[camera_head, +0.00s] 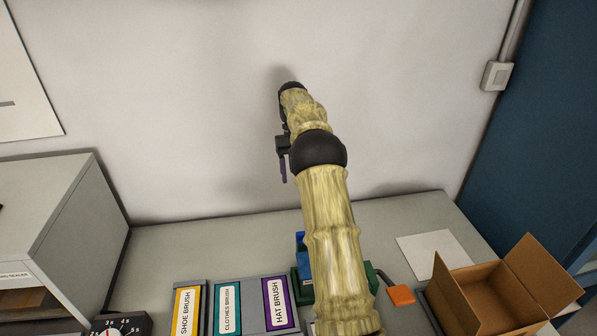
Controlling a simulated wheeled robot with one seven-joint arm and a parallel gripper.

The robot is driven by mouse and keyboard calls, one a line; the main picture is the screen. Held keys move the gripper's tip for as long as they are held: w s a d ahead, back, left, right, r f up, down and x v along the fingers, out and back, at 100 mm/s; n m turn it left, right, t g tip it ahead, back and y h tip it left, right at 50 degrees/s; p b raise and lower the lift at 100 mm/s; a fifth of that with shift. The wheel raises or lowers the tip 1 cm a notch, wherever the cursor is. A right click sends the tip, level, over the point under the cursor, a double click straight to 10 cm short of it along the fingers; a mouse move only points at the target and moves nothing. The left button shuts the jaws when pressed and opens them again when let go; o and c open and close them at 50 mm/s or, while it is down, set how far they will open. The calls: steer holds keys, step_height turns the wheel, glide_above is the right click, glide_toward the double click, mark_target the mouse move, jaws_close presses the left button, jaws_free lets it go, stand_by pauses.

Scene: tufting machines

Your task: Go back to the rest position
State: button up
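My arm reaches up and away over the workbench (200,240) in the head view, toward the pale wall. My gripper (283,165) is at the far end, left of the dark wrist joint.
Labelled panels for shoe brush (186,312), clothes brush (228,308) and hat brush (279,303) line the front. A green machine (305,284) with an orange lever pad (401,294) is partly behind my arm. A grey cabinet (60,215) stands left, an open cardboard box (490,295) right.

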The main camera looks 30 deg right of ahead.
stand_by(0.5)
steer(key=s+a+n+t+h, duration=0.15)
steer(key=s+a+t, duration=0.25)
steer(key=s+a, duration=0.6)
steer(key=s+a+f+t, duration=0.1)
steer(key=s+a+f, duration=0.1)
steer(key=s, duration=0.6)
steer(key=s+a+f+n+t, duration=0.1)
steer(key=s+a+f, duration=0.1)
steer(key=s+a, duration=0.3)
steer(key=s, duration=0.3)
steer(key=shift+f+t, duration=0.2)
steer(key=shift+t, duration=0.2)
